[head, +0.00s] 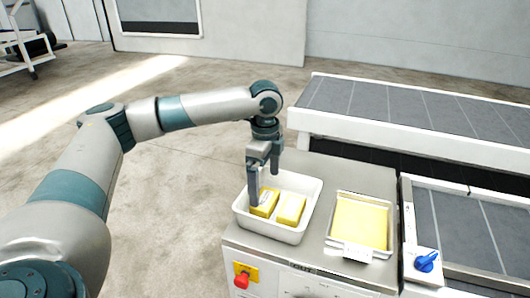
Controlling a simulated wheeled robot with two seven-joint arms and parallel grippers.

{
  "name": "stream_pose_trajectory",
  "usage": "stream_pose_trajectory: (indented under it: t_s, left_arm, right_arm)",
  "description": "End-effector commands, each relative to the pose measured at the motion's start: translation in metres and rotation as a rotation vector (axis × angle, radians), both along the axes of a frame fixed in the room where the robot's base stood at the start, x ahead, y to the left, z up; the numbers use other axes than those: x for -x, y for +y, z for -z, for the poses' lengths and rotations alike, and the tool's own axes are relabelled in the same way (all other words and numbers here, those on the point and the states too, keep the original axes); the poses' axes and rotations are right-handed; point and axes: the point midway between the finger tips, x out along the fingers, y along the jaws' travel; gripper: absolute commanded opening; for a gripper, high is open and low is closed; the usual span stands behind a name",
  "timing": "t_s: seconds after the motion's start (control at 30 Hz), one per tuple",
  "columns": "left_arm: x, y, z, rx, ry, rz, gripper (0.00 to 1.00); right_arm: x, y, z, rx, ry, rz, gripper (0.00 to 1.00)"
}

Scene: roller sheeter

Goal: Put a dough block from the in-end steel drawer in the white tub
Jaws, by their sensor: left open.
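The white tub (302,233) stands on the steel worktop at the left end of the machine. Two yellow dough blocks lie side by side in it, a left one (266,205) and a right one (291,209). My left gripper (263,186) points down into the tub, open, with its fingers at the left dough block. I cannot tell whether they touch it, and one finger partly hides it. The shallow steel drawer (391,232) is right of the tub, with yellow dough (360,221) filling most of it. My right gripper is not in view.
A blue knob (426,262) sits on the machine right of the drawer, and a red button (242,281) is on the front panel below the tub. Grey conveyor belts (390,102) run behind and to the right. Bare worktop lies between tub and drawer.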

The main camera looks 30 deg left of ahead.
Motion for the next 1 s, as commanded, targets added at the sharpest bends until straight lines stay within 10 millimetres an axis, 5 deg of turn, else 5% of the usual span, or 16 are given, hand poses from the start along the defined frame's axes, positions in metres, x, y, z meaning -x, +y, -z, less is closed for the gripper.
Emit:
stream_pose_trajectory:
  t_s: [0.27,0.8,1.0]
  left_arm:
    - [-0.001,0.0,-0.031,0.0,-0.003,0.001,1.0]
    - [-0.001,-0.001,-0.138,0.0,-0.004,0.001,1.0]
    - [0.0,0.0,-0.162,-0.001,-0.002,0.0,1.0]
  right_arm:
    - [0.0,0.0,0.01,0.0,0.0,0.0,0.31]
    - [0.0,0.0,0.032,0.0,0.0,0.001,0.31]
    - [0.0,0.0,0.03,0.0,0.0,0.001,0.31]
